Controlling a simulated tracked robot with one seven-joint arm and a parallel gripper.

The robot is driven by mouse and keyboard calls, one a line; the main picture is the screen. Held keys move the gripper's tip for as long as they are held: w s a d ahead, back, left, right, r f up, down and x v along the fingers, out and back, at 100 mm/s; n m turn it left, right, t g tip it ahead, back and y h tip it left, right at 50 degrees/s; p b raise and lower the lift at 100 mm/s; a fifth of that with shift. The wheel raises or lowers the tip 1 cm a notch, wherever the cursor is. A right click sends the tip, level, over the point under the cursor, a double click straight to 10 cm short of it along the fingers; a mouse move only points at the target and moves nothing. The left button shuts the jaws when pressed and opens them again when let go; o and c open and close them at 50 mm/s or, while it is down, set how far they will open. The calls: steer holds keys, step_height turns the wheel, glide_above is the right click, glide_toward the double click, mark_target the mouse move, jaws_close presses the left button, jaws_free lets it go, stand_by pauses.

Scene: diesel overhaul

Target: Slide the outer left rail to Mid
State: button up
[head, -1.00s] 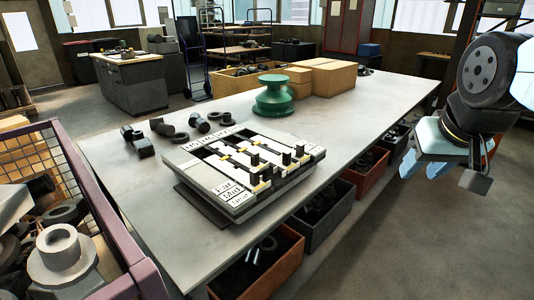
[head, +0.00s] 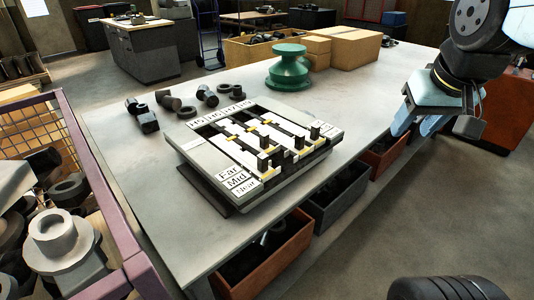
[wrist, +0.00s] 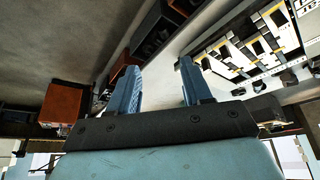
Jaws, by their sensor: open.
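The slider panel (head: 205,178) lies tilted on the grey table, with a pale frame and labels Far, Mid and Near on its front left edge. Several pale rails run from its labelled back edge toward the front right. The outer left rail's black upright handle (head: 264,161) stands toward the front end; its exact stop is hard to tell. My gripper (head: 416,130) is open and empty, right of the panel, above the table's right edge and apart from the panel. In the wrist view my gripper (wrist: 158,70) shows two separated blue fingers, with the panel (wrist: 248,50) beyond to the right.
The table (head: 350,100) carries a green round part (head: 288,70), cardboard boxes (head: 345,50) and dark cylindrical parts (head: 168,100) behind the panel. Bins (head: 265,258) stand under its right edge. A purple-framed crate (head: 120,235) of parts stands at the left. Air above the panel is clear.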

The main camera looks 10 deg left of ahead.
steer(key=w+a+n+g, duration=0.3)
steer(key=w+a+n, duration=0.3)
steer(key=a, duration=0.7)
steer(key=n+g, duration=0.2)
steer(key=n, duration=0.1)
glide_toward(262, 155)
step_height(262, 155, down, 11)
steer(key=shift+f, duration=0.2)
steer(key=shift+c, duration=0.3)
jaws_close()
